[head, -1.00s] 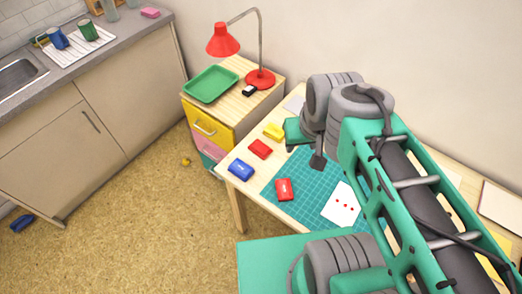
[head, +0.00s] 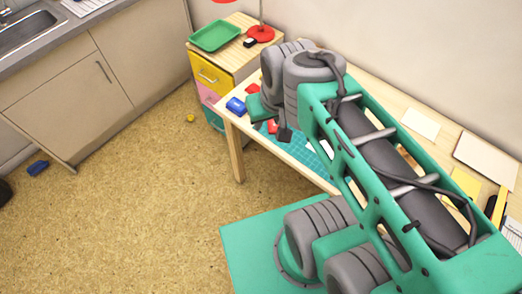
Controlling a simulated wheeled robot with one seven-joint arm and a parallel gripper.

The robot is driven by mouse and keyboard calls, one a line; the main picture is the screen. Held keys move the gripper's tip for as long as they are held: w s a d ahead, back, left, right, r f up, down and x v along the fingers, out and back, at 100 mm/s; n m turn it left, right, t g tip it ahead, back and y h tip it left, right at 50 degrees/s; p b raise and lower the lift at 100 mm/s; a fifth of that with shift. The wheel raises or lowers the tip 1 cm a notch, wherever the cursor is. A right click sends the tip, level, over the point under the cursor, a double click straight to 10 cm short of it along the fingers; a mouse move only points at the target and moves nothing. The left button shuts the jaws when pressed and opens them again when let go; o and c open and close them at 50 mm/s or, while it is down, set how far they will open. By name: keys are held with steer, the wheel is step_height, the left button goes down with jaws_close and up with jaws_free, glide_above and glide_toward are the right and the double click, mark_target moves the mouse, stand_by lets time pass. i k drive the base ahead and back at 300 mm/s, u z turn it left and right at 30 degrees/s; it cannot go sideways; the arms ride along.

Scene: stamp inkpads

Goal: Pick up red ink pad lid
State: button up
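A red block-shaped piece (head: 273,127) shows on the teal cutting mat (head: 303,148), partly covered by my arm. I cannot tell whether it is the red ink pad or its lid. The end of my arm, with a small dark part (head: 284,135), is above the mat. My gripper's fingers cannot be made out, so their opening is unclear.
A drawer cabinet with a yellow drawer (head: 211,77) carries a green tray (head: 215,37) and a red lamp base (head: 261,33). Papers (head: 421,122) lie on the table's right half.

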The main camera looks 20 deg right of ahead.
mark_target(272, 128)
steer(key=u, duration=0.2)
steer(key=k, duration=0.6)
steer(key=u, duration=1)
steer(key=i, duration=1.65)
steer(key=z, duration=1.3)
steer(key=i, duration=0.3)
steer(key=z, duration=0.25)
